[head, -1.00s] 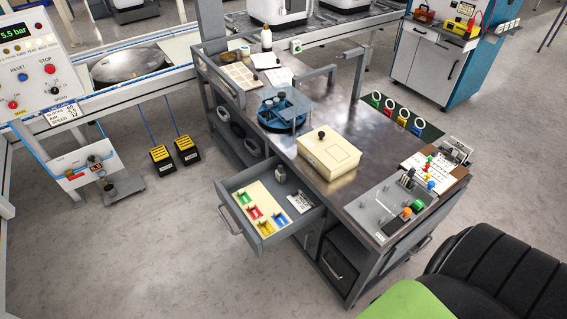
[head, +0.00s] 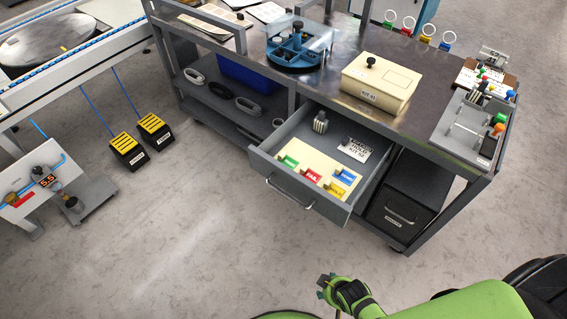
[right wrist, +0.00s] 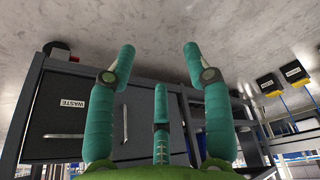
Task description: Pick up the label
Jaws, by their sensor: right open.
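The open drawer (head: 268,165) under the workbench holds a white card with black print (head: 355,149), which looks like a label. In a cream tray beside it are small coloured pieces: green (head: 289,162), red with white lettering (head: 311,174), blue (head: 344,174) and yellow (head: 336,188). I cannot tell for sure which is the label. My right gripper (head: 326,284) is in front of and below the drawer, apart from it. In the right wrist view its teal fingers (right wrist: 159,58) are spread and empty. My left gripper is not in view.
A cream box (head: 381,82) and a blue round holder (head: 295,50) stand on the bench above. A black waste bin (head: 398,205) is right of the drawer. Foot pedals (head: 128,152) are on the floor. The floor in front is clear.

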